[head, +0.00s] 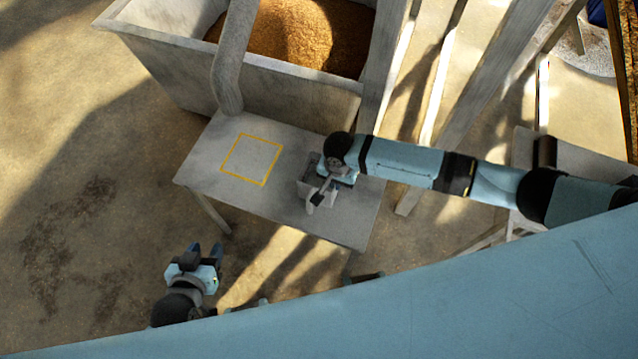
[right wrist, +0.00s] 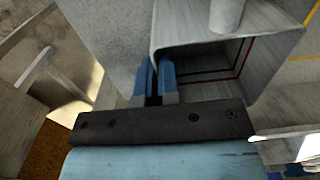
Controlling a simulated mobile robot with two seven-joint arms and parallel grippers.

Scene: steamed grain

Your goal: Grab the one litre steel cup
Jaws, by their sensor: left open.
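The steel cup (head: 309,163) is a grey, square, box-like vessel on the small table's right half in the head view, partly hidden by my right gripper. In the right wrist view its open mouth (right wrist: 205,72) shows, with red and black lines inside. My right gripper (head: 322,192) is at the cup. In the right wrist view its blue fingers (right wrist: 154,70) are close together on either side of the cup's wall edge, apparently shut on it. My left gripper (head: 205,248) is open and empty, in front of and apart from the table.
The grey table (head: 225,140) bears a yellow square outline (head: 264,184), empty inside. Behind it stands a grey bin (head: 285,105) with golden grain (head: 300,35); a grey pipe (head: 232,60) comes down in front of it. Wooden posts (head: 480,80) stand at the right.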

